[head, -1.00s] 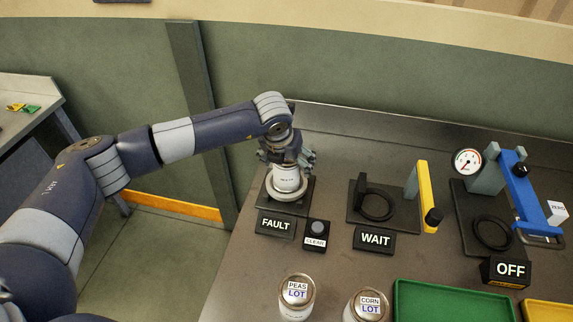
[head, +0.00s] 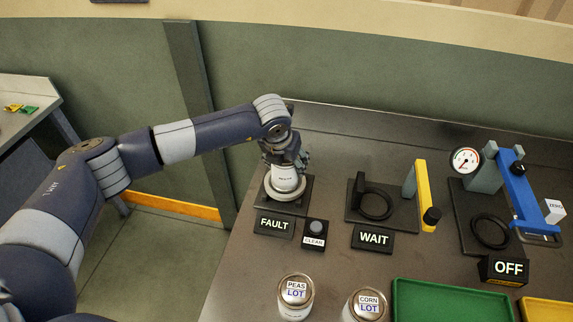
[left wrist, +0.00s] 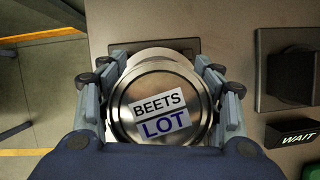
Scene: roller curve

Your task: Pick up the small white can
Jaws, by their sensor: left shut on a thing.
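The small white can (head: 285,179) stands upright on the round pad of the left station, above the FAULT sign (head: 274,224). In the left wrist view its metal lid (left wrist: 160,103) reads BEETS LOT and fills the space between the fingers. My left gripper (head: 286,163) is over the can from above, with its fingers shut on the can's sides. It also shows in the left wrist view (left wrist: 160,100). The can's underside is hidden. My right gripper is not in view.
A PEAS can (head: 296,298) and a CORN can (head: 366,305) stand at the front. A green tray (head: 396,306) is beside them. A WAIT station (head: 405,212) and a gauge station with a blue lever (head: 520,195) stand to the right. A CLEAN button (head: 315,232) is close by.

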